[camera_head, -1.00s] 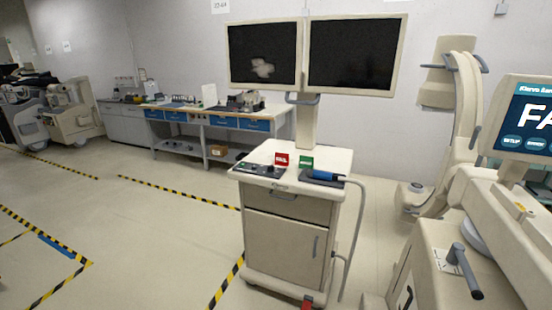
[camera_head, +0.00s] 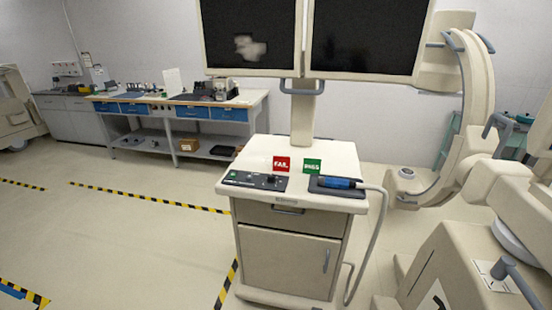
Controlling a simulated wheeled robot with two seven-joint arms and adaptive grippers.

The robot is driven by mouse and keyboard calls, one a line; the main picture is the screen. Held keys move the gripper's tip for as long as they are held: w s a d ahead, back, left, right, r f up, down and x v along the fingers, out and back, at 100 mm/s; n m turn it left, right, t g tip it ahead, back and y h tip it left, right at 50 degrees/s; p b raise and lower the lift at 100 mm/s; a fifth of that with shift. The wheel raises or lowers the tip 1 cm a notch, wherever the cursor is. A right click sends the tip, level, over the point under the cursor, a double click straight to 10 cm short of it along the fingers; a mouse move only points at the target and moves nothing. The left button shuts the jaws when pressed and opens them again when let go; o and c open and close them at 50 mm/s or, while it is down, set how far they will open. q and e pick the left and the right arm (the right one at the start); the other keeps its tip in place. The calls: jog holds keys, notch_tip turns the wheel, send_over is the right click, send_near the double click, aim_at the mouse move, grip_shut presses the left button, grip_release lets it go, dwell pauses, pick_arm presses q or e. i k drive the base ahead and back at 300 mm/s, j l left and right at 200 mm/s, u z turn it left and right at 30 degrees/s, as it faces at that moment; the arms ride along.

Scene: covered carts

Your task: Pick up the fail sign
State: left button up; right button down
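The fail sign (camera_head: 281,164) is a small red block with white lettering, standing on top of the beige cart (camera_head: 334,150). A green sign (camera_head: 312,166) stands just to its right, with a small gap between them. Nothing covers the front of the red sign. Neither of my grippers shows in the head view.
A control panel (camera_head: 255,180) lies on the cart's front left, and a blue handheld device (camera_head: 338,182) with a cable lies at its front right. Two dark monitors rise behind. A beige C-arm machine (camera_head: 450,250) stands close on the right. Floor to the left is open.

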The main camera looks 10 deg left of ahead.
aim_at(282, 164)
jog(key=i+j, duration=0.2)
jog(key=i, duration=0.2)
jog(key=i+j, duration=0.2)
jog(key=i, duration=0.2)
jog(key=i+z, duration=0.1)
jog(key=i, duration=0.35)
